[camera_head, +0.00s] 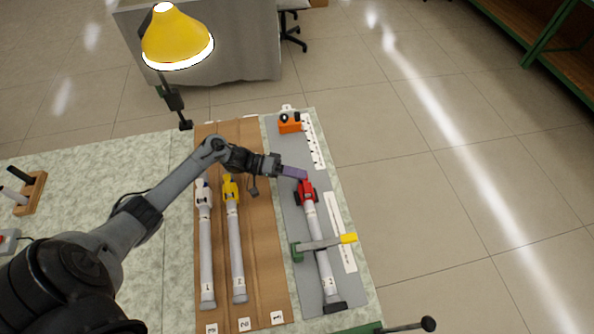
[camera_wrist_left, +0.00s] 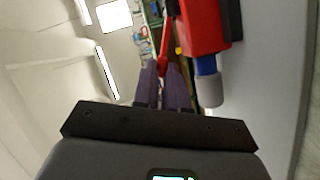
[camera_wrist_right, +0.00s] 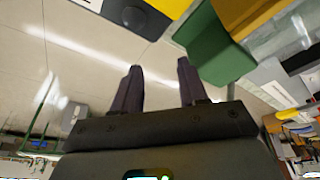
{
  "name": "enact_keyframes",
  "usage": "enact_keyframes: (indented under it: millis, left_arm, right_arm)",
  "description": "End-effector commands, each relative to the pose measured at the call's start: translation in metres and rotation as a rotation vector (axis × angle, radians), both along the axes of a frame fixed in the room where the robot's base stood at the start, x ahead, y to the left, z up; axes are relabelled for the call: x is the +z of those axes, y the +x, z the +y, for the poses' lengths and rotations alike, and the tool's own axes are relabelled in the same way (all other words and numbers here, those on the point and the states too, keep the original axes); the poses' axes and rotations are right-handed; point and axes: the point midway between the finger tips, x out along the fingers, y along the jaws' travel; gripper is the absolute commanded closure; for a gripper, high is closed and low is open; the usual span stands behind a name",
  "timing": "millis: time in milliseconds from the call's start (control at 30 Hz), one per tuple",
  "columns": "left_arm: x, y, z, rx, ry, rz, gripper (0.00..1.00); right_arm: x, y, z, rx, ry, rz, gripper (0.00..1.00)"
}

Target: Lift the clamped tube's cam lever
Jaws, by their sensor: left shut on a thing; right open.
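The clamped tube (camera_head: 314,226) is pale grey with a red head (camera_head: 306,189), and it lies on a grey board. A bar clamp (camera_head: 320,244) with a green jaw and yellow handle crosses it. My left gripper (camera_head: 302,175) is at the red head's far end. In the left wrist view its purple fingers (camera_wrist_left: 164,72) are shut on the thin red cam lever (camera_wrist_left: 165,44), beside the red head (camera_wrist_left: 203,28). The grip itself is partly hidden by the fingers. My right gripper (camera_wrist_right: 160,75) shows only in its own wrist view, open and empty, near green and yellow parts.
Two more tubes, one with a white head (camera_head: 203,190) and one with a yellow head (camera_head: 230,188), lie on a brown board left of the grey board (camera_head: 285,200). An orange device (camera_head: 289,123) sits at the far end. A yellow lamp (camera_head: 176,42) stands behind.

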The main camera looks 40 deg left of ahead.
Motion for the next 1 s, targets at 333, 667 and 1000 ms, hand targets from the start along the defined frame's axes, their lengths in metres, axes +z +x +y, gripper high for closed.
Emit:
enact_keyframes:
  millis: [333, 667, 1000]
  left_arm:
    - [0.027, -0.007, -0.01, -0.004, 0.221, -0.15, 1.0]
    - [0.041, -0.017, -0.024, -0.003, 0.479, -0.329, 1.0]
    - [0.046, -0.028, -0.041, -0.003, 0.729, -0.503, 1.0]
  right_arm:
    - [0.066, 0.0, 0.0, -0.001, 0.0, 0.0, 0.57]
    - [0.122, 0.0, 0.002, -0.005, 0.008, -0.001, 0.57]
    - [0.16, 0.0, 0.002, -0.007, 0.01, -0.001, 0.57]
